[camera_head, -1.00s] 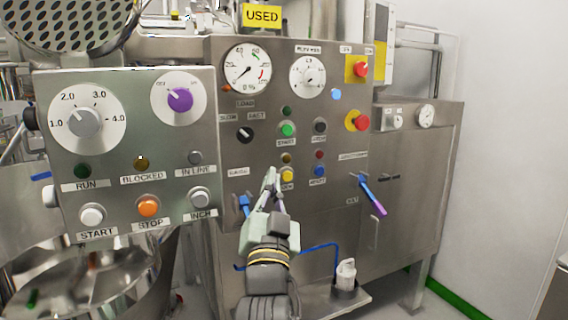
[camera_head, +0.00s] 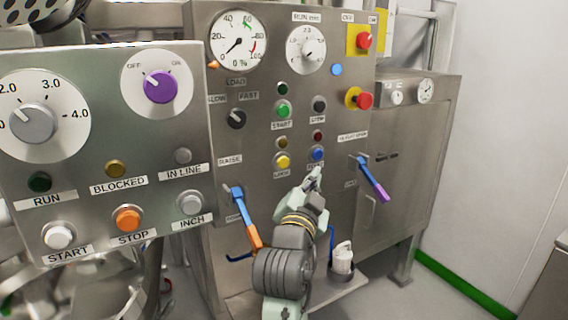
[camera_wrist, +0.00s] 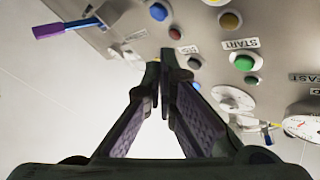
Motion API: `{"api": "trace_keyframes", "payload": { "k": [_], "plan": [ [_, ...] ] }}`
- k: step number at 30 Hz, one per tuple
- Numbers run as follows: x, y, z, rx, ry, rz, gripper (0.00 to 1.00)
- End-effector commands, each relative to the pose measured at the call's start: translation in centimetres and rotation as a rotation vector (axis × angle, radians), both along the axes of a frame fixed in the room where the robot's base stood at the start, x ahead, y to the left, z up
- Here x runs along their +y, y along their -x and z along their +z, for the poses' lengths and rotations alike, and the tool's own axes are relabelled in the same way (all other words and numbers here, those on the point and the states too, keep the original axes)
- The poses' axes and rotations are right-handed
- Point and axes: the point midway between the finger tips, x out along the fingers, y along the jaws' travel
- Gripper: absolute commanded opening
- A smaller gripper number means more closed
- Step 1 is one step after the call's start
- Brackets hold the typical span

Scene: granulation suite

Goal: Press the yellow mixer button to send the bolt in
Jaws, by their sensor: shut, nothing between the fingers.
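The yellow button (camera_head: 282,161) is on the steel mixer panel (camera_head: 258,155), left of a blue button (camera_head: 317,153). My gripper (camera_head: 315,176) is shut and empty, in front of the panel. In the head view its tips appear just below the blue button, to the lower right of the yellow one. In the wrist view the yellow button (camera_wrist: 229,20) is at the top, right of the blue button (camera_wrist: 159,11), and my fingertips (camera_wrist: 160,62) appear apart from both. I cannot tell the exact gap to the panel. No bolt is visible.
A nearer control box (camera_head: 105,140) with knobs and buttons is on the left. A blue-and-orange lever (camera_head: 246,215) and a blue-and-purple lever (camera_head: 371,178) stick out beside my gripper. A white bottle (camera_head: 343,257) stands on a low ledge.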

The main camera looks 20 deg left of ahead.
Motion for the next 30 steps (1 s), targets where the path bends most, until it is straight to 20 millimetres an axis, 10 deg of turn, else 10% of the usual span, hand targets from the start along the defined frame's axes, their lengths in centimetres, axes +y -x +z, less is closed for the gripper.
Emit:
{"api": "trace_keyframes", "payload": {
  "k": [30],
  "plan": [
    [6.7, -5.1, 0.0, -0.001, 0.0, 0.001, 0.0]
  ]
}}
